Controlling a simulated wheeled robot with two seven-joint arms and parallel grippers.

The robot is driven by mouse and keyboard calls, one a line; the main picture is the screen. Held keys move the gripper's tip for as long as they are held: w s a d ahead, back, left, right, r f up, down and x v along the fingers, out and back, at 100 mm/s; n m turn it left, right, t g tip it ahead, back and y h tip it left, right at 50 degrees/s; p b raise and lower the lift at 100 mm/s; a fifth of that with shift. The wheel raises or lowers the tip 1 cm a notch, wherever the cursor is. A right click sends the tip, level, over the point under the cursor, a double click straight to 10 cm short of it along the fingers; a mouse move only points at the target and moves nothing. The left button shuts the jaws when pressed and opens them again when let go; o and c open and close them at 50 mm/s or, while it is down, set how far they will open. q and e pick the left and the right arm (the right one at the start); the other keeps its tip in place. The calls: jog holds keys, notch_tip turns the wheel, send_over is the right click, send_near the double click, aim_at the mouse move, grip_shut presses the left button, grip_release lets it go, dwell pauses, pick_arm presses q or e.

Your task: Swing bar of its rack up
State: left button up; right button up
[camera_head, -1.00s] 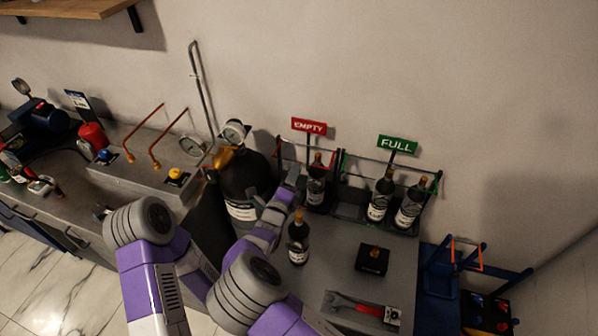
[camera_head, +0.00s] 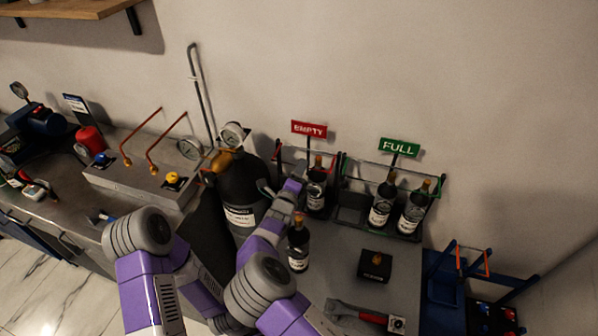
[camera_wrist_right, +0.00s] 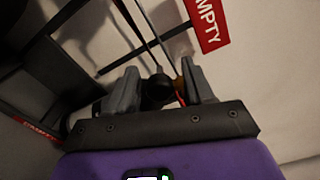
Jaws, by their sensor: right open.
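The EMPTY rack (camera_head: 277,160) stands against the wall under a red sign, with a thin red bar (camera_head: 288,146) along its upper front. A dark bottle (camera_head: 316,190) stands in it. The FULL rack (camera_head: 350,208) beside it has a green bar and two bottles. My right gripper (camera_head: 297,181) is at the front left of the EMPTY rack, by its bottle. In the right wrist view its fingers (camera_wrist_right: 160,82) are apart, with a dark rounded thing and a sliver of red showing between them; contact cannot be told. My left arm shows at lower left; its gripper does not clearly show.
A loose bottle (camera_head: 298,243) stands on the counter just below my right gripper. A large dark cylinder (camera_head: 243,190) with a gauge is close on the left.

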jog(key=shift+w, duration=0.1)
grip_shut()
dwell(0.3)
jog(key=shift+d, duration=0.15)
